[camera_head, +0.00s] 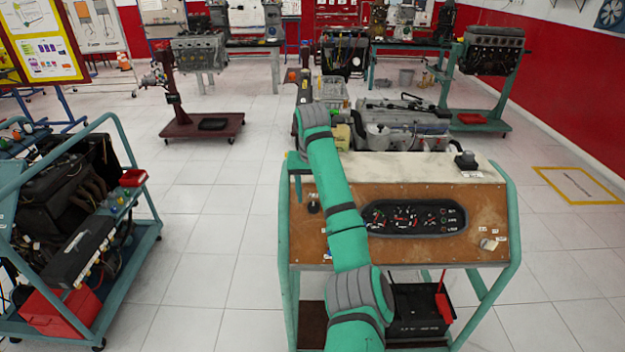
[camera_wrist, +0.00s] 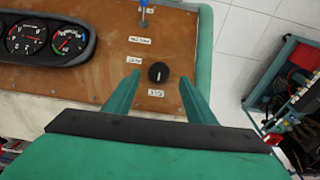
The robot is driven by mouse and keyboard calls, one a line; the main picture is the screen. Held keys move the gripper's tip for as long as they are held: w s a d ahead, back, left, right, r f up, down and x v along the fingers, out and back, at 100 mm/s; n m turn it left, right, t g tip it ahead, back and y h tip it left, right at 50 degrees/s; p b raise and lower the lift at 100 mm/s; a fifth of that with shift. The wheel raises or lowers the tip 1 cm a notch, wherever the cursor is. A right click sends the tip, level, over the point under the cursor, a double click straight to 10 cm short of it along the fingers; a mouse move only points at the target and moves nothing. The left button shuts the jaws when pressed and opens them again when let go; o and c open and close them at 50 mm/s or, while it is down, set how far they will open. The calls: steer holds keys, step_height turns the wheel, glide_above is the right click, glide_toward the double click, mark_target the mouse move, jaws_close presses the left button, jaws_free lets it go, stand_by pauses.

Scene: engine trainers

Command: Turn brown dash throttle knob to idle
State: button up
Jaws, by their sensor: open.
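The throttle knob (camera_wrist: 158,73) is round and black with a light pointer line, and it sits on the brown dash panel (camera_wrist: 105,84). In the wrist view it stands between the two green fingers of my gripper (camera_wrist: 160,77). The gripper is open, with a gap between each finger and the knob. Small white labels lie around the knob, too small to read surely.
A gauge cluster (camera_wrist: 45,37) and a blue-topped lever (camera_wrist: 143,14) are on the same panel near the knob. An engine (camera_head: 405,125) stands behind the panel. Another engine stand (camera_head: 75,215) is at left, with clear tiled floor between.

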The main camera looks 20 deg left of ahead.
step_height(320, 180, up, 7)
steer(key=s, duration=0.1)
steer(key=shift+s+d+f, duration=0.2)
steer(key=shift+s+d, duration=0.05)
steer(key=shift+a, duration=0.1)
